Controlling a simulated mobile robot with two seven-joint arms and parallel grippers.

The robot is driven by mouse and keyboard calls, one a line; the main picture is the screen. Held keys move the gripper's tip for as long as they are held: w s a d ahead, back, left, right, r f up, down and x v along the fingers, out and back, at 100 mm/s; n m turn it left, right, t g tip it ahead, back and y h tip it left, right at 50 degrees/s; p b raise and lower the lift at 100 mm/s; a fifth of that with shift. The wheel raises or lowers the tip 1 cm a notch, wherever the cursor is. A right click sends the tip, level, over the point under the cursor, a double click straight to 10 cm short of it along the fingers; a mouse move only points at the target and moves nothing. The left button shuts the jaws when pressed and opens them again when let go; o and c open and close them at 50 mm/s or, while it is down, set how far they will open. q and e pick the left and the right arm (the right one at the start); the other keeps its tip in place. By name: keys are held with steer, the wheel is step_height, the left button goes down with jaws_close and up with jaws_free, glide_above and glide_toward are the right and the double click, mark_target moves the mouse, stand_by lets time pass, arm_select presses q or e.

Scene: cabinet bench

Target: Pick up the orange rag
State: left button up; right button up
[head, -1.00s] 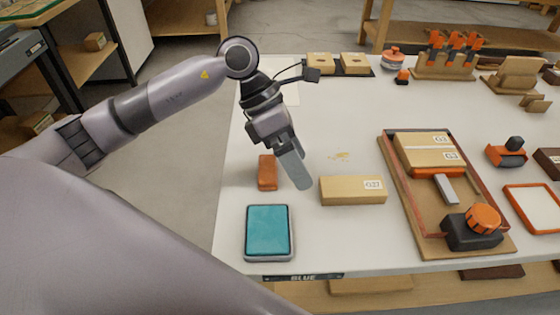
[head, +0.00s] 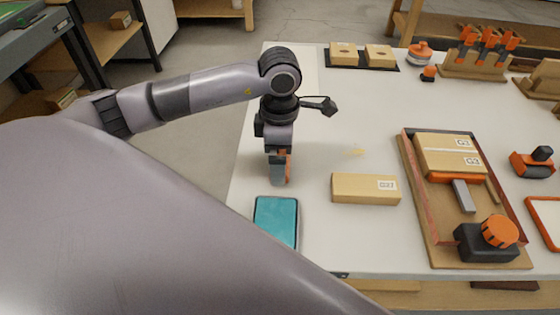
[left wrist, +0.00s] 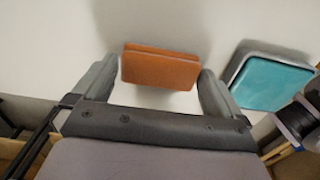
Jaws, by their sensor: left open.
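The orange rag (left wrist: 160,68) is a small folded block lying on the white bench top, with a fold line along its side. In the left wrist view it lies between the two fingers of my left gripper (left wrist: 156,80), which is open with a finger on either side. A narrow gap shows at the left finger; the right finger is very close to the rag, and I cannot tell whether it touches. In the head view my left gripper (head: 277,178) points down over the rag and hides most of it; only an orange sliver (head: 289,164) shows. My right gripper is not in view.
A teal pad in a grey case (head: 276,222) lies just in front of the gripper. A cardboard box (head: 365,189) stands to its right. Further right is a wooden tray (head: 412,190) with boxes and an orange-knobbed tool.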

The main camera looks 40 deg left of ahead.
arm_select(q)
steer(key=c, duration=0.7)
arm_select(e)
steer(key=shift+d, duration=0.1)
arm_select(q)
step_height(320, 180, up, 20)
steer(key=p, duration=0.2)
steer(key=shift+p, duration=0.3)
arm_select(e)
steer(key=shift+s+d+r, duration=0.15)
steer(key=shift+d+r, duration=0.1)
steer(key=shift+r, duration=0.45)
arm_select(q)
steer(key=o, duration=0.5)
steer(key=c, duration=0.4)
steer(key=shift+f, duration=0.1)
